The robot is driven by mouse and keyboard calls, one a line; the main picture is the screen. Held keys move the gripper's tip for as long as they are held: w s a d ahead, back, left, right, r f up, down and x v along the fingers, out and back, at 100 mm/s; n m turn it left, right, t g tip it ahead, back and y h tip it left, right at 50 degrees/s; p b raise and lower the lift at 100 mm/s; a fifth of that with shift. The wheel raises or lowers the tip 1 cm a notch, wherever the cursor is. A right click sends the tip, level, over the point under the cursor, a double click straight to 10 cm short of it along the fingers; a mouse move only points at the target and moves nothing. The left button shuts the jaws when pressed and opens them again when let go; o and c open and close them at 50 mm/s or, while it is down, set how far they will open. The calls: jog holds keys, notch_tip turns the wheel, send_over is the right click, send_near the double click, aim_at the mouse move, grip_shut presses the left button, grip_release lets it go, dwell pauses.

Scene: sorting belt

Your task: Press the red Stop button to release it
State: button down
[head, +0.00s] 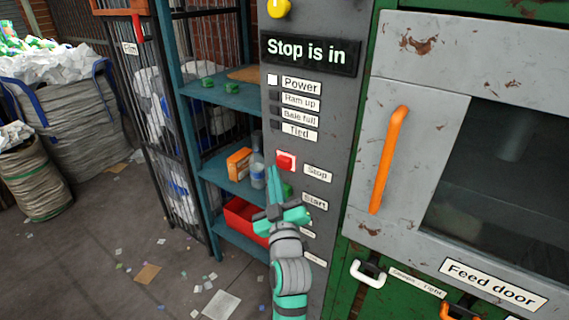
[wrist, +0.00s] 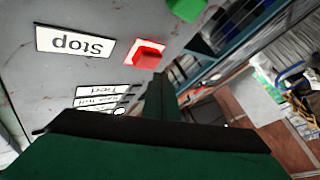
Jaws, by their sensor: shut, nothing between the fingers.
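The red Stop button (head: 285,162) sits on a pale square plate on the grey control panel (head: 345,110), left of the "Stop" label (head: 317,173). In the wrist view the button (wrist: 148,54) stands out from the panel beside the upside-down "Stop" label (wrist: 75,43). My gripper (head: 272,172) is shut and empty, with its fingertips just below and left of the button in the head view. In the wrist view the green fingers (wrist: 160,98) point toward the button area. I cannot tell whether they touch it. The display (head: 310,53) reads "Stop is in".
A green button, partly hidden by my gripper, is near the "Start" label (head: 314,201). The feed door's orange handle (head: 388,160) stands out at right. A teal shelf (head: 225,95) with a red bin (head: 243,215) is close at left. Scraps litter the floor.

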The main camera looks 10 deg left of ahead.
jog(key=shift+w, duration=0.1)
jog(key=shift+w+d, duration=0.15)
jog(key=shift+w, duration=0.2)
jog(key=shift+w+d, duration=0.2)
jog(key=shift+w, duration=0.45)
dwell(1.2)
jog(key=shift+s+a, duration=0.15)
jog(key=shift+s, duration=0.45)
jog(key=shift+s+a, duration=0.15)
jog(key=shift+s, duration=0.45)
jog(key=shift+a, duration=0.1)
